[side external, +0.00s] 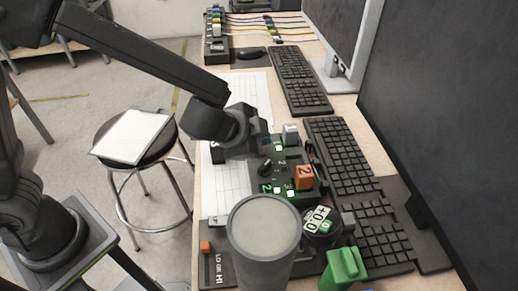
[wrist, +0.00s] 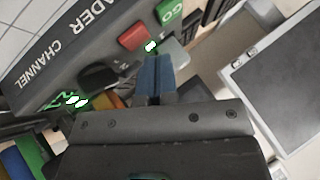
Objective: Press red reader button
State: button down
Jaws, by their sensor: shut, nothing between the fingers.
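The red button (wrist: 132,36) shows in the wrist view on a dark reader panel (wrist: 60,62) lettered "ADER" and "CHANNEL". A green GO button (wrist: 168,14) sits just to its upper right, and a black knob (wrist: 97,75) to its lower left. My gripper (wrist: 153,62) is shut and empty, its bluish fingertips a little below and right of the red button, apart from it in the picture. I cannot tell the height above the panel. In the side view my gripper (side external: 268,141) is over the reader's far part, and I cannot make out the red button there.
A large grey cylinder (side external: 265,232) and a green block (side external: 344,268) are in front. Keyboards (side external: 340,155) and monitors (side external: 425,110) line the right.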

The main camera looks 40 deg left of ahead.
jog(key=shift+f, duration=0.2)
dwell(0.5)
jog(key=shift+f, duration=0.25)
jog(key=shift+f, duration=0.35)
dwell(0.5)
jog(key=shift+r, duration=0.8)
jog(key=shift+r, duration=2.5)
jog(key=shift+a, duration=0.1)
